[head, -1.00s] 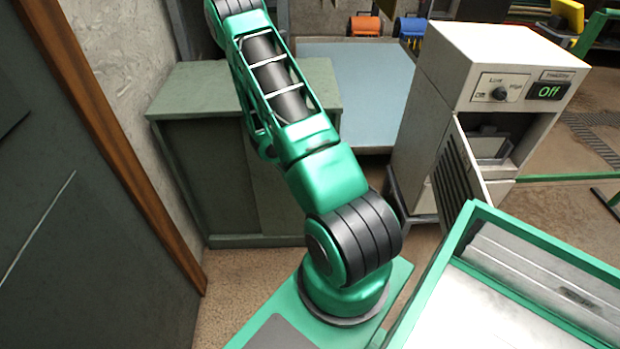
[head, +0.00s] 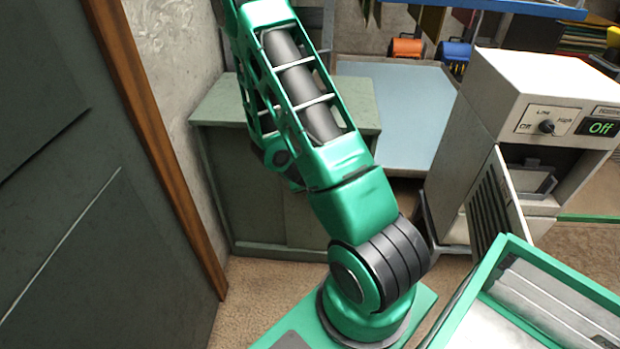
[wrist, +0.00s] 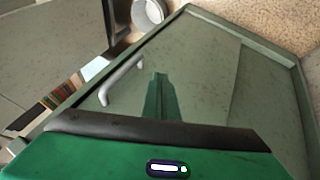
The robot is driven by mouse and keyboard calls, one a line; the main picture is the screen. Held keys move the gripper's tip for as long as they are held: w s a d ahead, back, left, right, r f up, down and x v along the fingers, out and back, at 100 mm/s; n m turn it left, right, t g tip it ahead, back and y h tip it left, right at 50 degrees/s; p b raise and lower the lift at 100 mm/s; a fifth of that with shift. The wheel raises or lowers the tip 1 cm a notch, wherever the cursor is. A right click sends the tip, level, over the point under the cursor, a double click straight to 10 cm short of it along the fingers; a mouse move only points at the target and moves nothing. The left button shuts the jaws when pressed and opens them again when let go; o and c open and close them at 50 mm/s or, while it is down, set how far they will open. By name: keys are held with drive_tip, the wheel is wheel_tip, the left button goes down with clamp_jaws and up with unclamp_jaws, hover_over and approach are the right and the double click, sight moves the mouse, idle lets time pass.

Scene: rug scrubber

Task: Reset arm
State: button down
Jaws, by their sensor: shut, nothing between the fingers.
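My green arm with black joint bands rises from its base in the head view and runs out of the top of the picture, so its end is hidden there. In the wrist view my gripper (wrist: 160,78) shows as narrow green fingers, shut and empty. It points over a grey-green panel (wrist: 215,75) with a pale bar handle (wrist: 122,82); I cannot tell the gap between them.
A grey-green cabinet (head: 240,180) stands behind my arm, a dark door panel (head: 70,200) with a brown frame (head: 165,150) at left. A beige machine (head: 500,110) reading "Off" stands at right. My green-edged tray is at lower right. A white round container (wrist: 150,12) shows in the wrist view.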

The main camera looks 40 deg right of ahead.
drive_tip(key=shift+a+r, duration=0.1)
drive_tip(key=s+a+r+m+g+y, duration=0.1)
drive_tip(key=s+a+r+y, duration=0.15)
drive_tip(key=r, duration=0.65)
drive_tip(key=s+a+r+y, duration=0.15)
drive_tip(key=s+r, duration=0.25)
drive_tip(key=r, duration=0.4)
drive_tip(key=s+a+r+n+y, duration=0.2)
drive_tip(key=s+a+r+y, duration=0.1)
drive_tip(key=s+a+r, duration=0.8)
drive_tip(key=shift+s+a+r, duration=0.15)
drive_tip(key=shift+s+r, duration=0.65)
drive_tip(key=shift+r, duration=0.15)
